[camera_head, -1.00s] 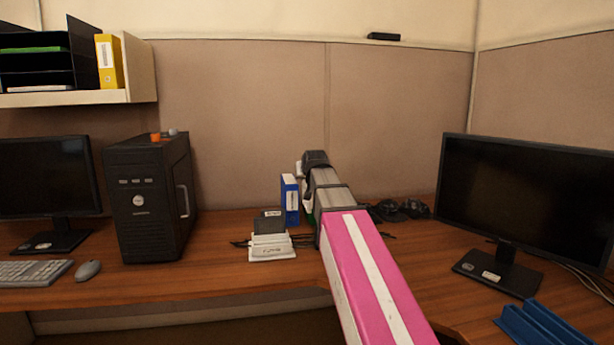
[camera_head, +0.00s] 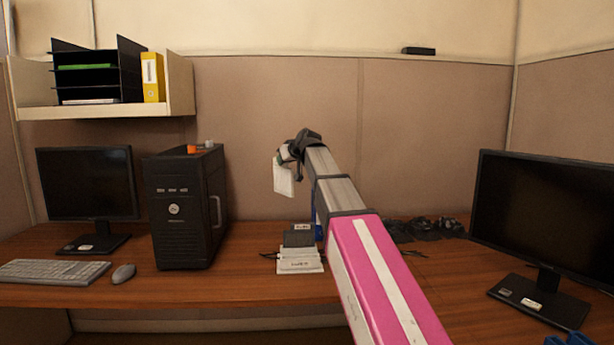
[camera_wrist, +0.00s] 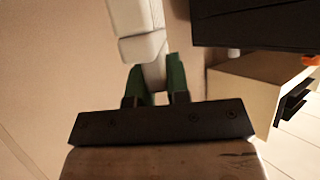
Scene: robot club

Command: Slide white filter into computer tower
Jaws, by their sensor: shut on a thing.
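A white filter (camera_head: 284,178) hangs from my gripper (camera_head: 287,153) in the head view, in the air above the desk. In the wrist view, the white filter (camera_wrist: 140,27) shows at the top, between the green fingers of my gripper (camera_wrist: 158,80), which are shut on it. The black computer tower (camera_head: 187,209) stands upright on the desk to the left of my gripper, with a clear gap between them. A handle shows on its right side panel. A dark body, likely the tower (camera_wrist: 255,25), shows at the wrist view's upper right.
Small orange and grey items (camera_head: 198,148) lie on the tower. White and dark boxes (camera_head: 300,260) sit on the desk below my gripper. Monitors stand left (camera_head: 86,182) and right (camera_head: 545,220). A shelf (camera_head: 100,111) hangs at upper left.

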